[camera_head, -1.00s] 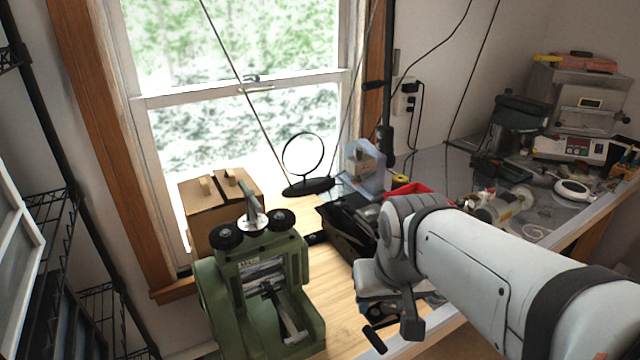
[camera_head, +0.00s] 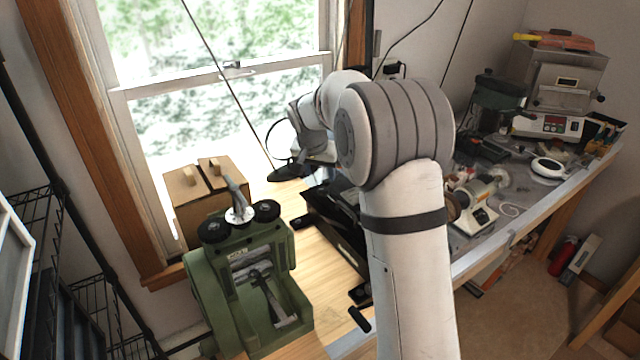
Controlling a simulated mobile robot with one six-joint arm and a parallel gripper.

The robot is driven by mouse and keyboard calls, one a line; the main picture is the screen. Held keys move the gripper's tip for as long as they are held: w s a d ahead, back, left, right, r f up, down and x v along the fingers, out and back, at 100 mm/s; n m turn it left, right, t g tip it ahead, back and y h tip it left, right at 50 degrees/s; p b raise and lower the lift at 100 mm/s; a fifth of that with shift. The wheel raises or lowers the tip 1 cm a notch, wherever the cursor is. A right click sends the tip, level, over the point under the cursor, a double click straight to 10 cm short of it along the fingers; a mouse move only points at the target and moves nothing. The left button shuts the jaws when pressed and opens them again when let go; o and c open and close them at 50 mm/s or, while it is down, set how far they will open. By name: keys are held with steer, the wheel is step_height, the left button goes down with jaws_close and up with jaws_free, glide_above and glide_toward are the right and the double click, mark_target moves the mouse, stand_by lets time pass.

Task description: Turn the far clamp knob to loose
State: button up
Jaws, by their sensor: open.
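The green rolling mill (camera_head: 240,285) stands on the wooden bench at lower left. Two round black knobs sit on top of it, a left one (camera_head: 214,230) and a right one (camera_head: 266,211), with a silver lever between them. I cannot tell from the picture which knob is the far clamp knob.
Cardboard boxes (camera_head: 205,190) stand behind the mill by the window. A black case (camera_head: 335,225) lies to its right, partly behind my arm. Small black handles (camera_head: 360,318) show at the bench front edge. Machines crowd the right bench.

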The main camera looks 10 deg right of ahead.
mark_target(323, 190)
steer(key=p+x, duration=0.2)
steer(key=x, duration=0.5)
steer(key=shift+w+d+f, duration=0.1)
steer(key=shift+w+f, duration=0.05)
steer(key=shift+f, duration=0.1)
steer(key=shift+c, duration=0.4)
